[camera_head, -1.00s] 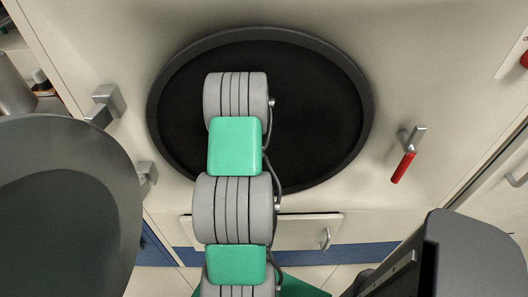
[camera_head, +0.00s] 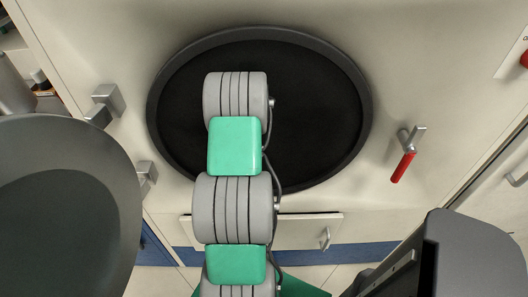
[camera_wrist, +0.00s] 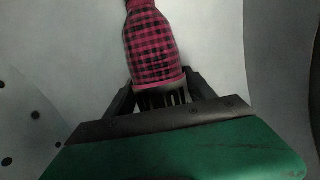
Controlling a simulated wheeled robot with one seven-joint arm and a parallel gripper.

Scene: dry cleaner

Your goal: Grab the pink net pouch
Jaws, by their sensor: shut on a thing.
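The pink net pouch (camera_wrist: 151,45) shows in the wrist view as a pink and black checked, bottle-shaped bundle. It extends away from my gripper towards the top of the picture. My gripper (camera_wrist: 160,92) is shut on the near end of the pouch, with a dark finger on each side. In the head view my arm reaches into the round dark opening of the machine. The gripper and the pouch are hidden there.
A dark round rim (camera_head: 365,100) surrounds the opening in the pale machine front. A lever with a red grip (camera_head: 403,166) sticks out at the right. Grey latch blocks (camera_head: 109,99) are at the left. In the wrist view, a pale curved wall with dark holes (camera_wrist: 35,115) lies close around my gripper.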

